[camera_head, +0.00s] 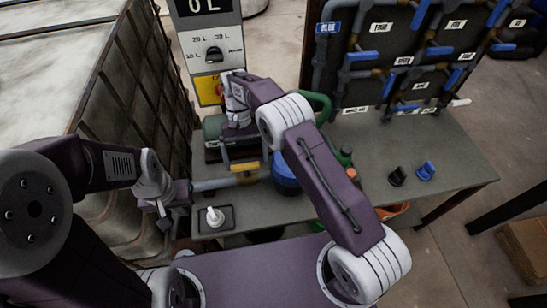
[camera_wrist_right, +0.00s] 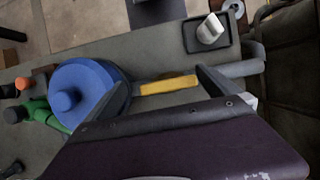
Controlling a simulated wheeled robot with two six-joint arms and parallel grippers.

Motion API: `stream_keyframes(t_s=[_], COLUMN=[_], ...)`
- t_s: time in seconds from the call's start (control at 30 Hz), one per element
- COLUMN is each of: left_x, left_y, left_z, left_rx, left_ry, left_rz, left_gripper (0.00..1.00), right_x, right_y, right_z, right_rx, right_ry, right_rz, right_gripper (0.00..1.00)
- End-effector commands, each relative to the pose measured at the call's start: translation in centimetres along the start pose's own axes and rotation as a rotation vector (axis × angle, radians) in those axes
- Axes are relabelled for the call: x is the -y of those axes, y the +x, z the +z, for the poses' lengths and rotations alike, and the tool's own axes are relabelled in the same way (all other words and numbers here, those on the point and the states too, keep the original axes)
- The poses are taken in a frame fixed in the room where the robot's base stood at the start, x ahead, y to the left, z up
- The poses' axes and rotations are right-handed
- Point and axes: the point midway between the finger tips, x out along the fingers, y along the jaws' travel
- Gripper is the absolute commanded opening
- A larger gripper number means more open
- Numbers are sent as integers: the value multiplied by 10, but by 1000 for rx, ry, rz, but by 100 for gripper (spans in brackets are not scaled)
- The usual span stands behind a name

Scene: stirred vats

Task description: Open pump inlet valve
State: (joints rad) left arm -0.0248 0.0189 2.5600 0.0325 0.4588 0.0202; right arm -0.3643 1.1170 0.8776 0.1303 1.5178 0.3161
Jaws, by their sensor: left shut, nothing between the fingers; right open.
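The yellow valve handle (camera_head: 244,167) sits on the grey pipe (camera_head: 212,184) beside the blue-topped pump part (camera_head: 284,176). It also shows in the right wrist view (camera_wrist_right: 168,86), lying crosswise. My right gripper (camera_head: 242,155) is above the handle. In the right wrist view its open fingers (camera_wrist_right: 165,80) stand on either side of the handle, and I cannot tell whether they touch it. The blue round cap (camera_wrist_right: 85,92) is just left of the fingers there. My left gripper (camera_head: 166,212) is shut and empty, left of the bench near the pipe's end.
A small tray with a white piece (camera_head: 215,217) stands at the bench's front left. Black and blue knobs (camera_head: 397,176) are on the bench's right. A panel of blue-handled pipes (camera_head: 395,55) stands behind. A caged tank (camera_head: 70,50) is at left.

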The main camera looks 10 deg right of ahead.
Motion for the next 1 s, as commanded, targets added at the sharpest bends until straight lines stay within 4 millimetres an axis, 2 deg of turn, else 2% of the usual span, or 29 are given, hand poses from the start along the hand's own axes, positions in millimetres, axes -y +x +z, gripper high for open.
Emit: stream_keyframes(t_s=[0.53,0.7,1.0], left_x=[0,0,0], left_y=[12,12,12], left_z=[1,1,1], left_rx=[0,0,0], left_ry=[0,0,0], left_rz=[0,0,0], left_gripper=[0,0,0], right_x=[-81,-90,-90], right_y=[-33,-37,-37], right_z=[67,75,76], right_rx=[-2,-2,-1], right_ry=[1,0,-1], right_rz=[-2,-2,-1], right_gripper=[100,100,100])
